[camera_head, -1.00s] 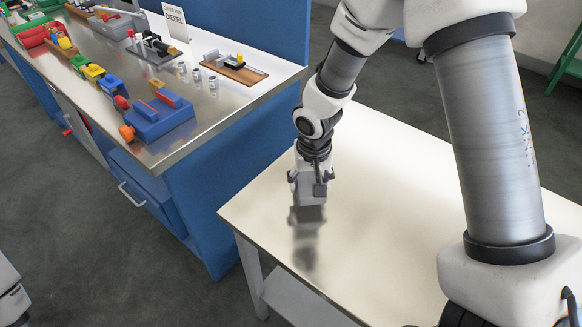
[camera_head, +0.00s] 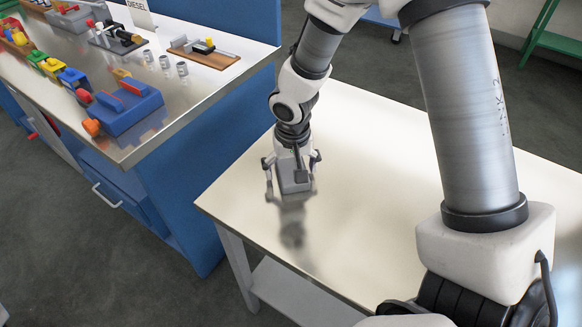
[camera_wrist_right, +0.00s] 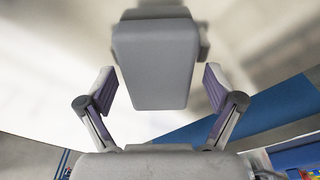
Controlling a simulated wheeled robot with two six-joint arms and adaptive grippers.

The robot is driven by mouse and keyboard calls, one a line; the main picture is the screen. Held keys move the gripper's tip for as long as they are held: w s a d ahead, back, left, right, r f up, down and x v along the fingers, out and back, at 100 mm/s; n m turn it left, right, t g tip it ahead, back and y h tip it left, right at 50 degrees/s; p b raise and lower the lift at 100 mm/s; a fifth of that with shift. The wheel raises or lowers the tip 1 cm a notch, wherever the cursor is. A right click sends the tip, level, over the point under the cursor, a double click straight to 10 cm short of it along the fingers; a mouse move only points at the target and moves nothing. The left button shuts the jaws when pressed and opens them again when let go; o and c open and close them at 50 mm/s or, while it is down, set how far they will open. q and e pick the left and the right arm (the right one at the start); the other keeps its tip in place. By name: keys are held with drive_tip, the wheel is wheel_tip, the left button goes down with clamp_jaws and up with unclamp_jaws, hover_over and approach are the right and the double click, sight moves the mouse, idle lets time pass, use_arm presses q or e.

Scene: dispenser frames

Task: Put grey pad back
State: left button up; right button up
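The grey pad (camera_head: 293,180) is a plain grey block at the near-left part of the cream table (camera_head: 375,165). It appears to rest on the tabletop, with a dark reflection just below it. My right gripper (camera_head: 292,190) points down over the pad. Its two fingers stand spread on either side. In the right wrist view the pad (camera_wrist_right: 157,65) sits between the fingertips (camera_wrist_right: 159,80), with a narrow gap on each side. The right gripper is open. My left gripper is not in view.
A blue workbench (camera_head: 215,135) with a metal top stands to the left. It carries a blue block device (camera_head: 125,108), several small metal cylinders (camera_head: 165,62) and a wooden board (camera_head: 205,55). The cream table is otherwise bare around the pad. Grey floor lies below.

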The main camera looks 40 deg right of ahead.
drive_tip(key=shift+r, duration=0.2)
drive_tip(key=shift+r+p, duration=0.35)
drive_tip(key=shift+r, duration=0.05)
wheel_tip(320, 180, up, 11)
drive_tip(key=s+p, duration=0.1)
drive_tip(key=shift+s+a, duration=0.2)
drive_tip(key=shift+a, duration=0.05)
